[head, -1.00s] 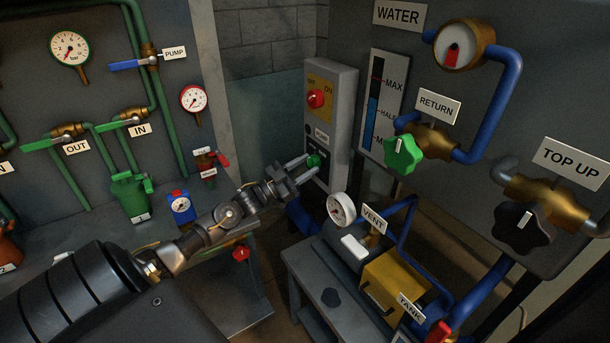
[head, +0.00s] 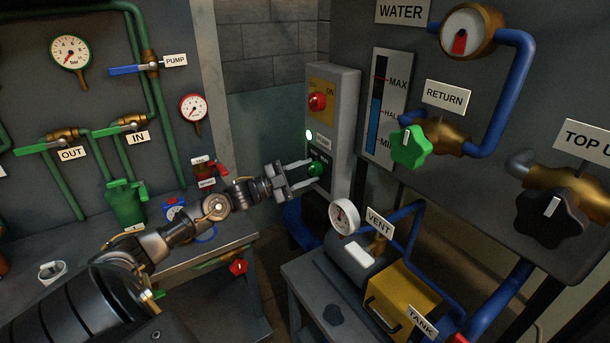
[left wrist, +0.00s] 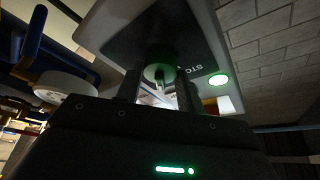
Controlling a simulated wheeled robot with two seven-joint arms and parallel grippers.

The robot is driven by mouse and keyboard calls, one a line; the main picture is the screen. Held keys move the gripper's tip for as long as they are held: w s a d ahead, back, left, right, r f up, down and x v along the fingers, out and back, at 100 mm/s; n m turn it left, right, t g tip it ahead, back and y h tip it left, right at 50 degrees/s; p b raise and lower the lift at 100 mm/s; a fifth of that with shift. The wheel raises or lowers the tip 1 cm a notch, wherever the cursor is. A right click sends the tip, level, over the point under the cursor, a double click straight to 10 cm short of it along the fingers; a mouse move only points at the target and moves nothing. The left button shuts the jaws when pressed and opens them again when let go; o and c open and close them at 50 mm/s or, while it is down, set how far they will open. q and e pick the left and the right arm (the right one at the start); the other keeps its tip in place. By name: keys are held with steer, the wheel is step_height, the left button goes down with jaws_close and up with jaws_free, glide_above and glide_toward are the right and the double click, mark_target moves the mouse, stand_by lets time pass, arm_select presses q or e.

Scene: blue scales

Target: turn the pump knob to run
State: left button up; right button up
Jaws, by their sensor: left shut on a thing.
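The pump knob (head: 317,168) is a green round knob on the lower dark panel of the grey control box (head: 346,120). My left gripper (head: 309,171) reaches it from the left, with one finger on each side, and is shut on it. In the left wrist view the knob (left wrist: 160,66) sits between the two fingers, with a pale pointer mark on it. Part of a label reading "STO" shows beside it; the run label cannot be read. My right gripper is not in view.
A red knob (head: 317,101) sits on a yellow plate higher on the box. A green return valve wheel (head: 411,147) is to the right. Piping and valves fill the left wall.

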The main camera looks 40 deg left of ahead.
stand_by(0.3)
arm_select(q)
steer(key=o, duration=1)
steer(key=shift+b+v, duration=1.25)
steer(key=shift+v, duration=4.2)
steer(key=shift+w+f, duration=0.1)
steer(key=shift+f, duration=0.05)
